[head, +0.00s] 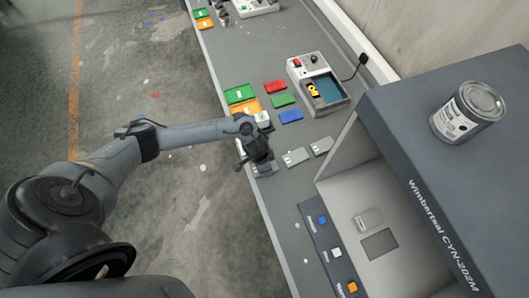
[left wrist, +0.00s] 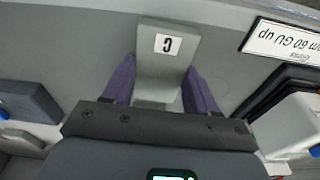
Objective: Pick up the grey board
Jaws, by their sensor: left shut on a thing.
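The grey board (left wrist: 165,70) is a flat grey plate with a white label bearing one black letter. It lies between the two purple fingers of my left gripper (left wrist: 160,92) in the left wrist view. The fingers are shut on its sides. In the head view my left gripper (head: 258,168) is over the near edge of the bench, and the arm hides most of what it holds. I cannot tell whether the board touches the bench. My right gripper is not in view.
Two similar grey pieces (head: 295,157) and (head: 321,146) lie to the right on the bench (head: 290,200). Green, orange, red and blue pieces lie behind. A grey-white device (head: 318,82) stands farther back. A large grey machine (head: 420,120) with a paint can (head: 467,112) on top stands at right.

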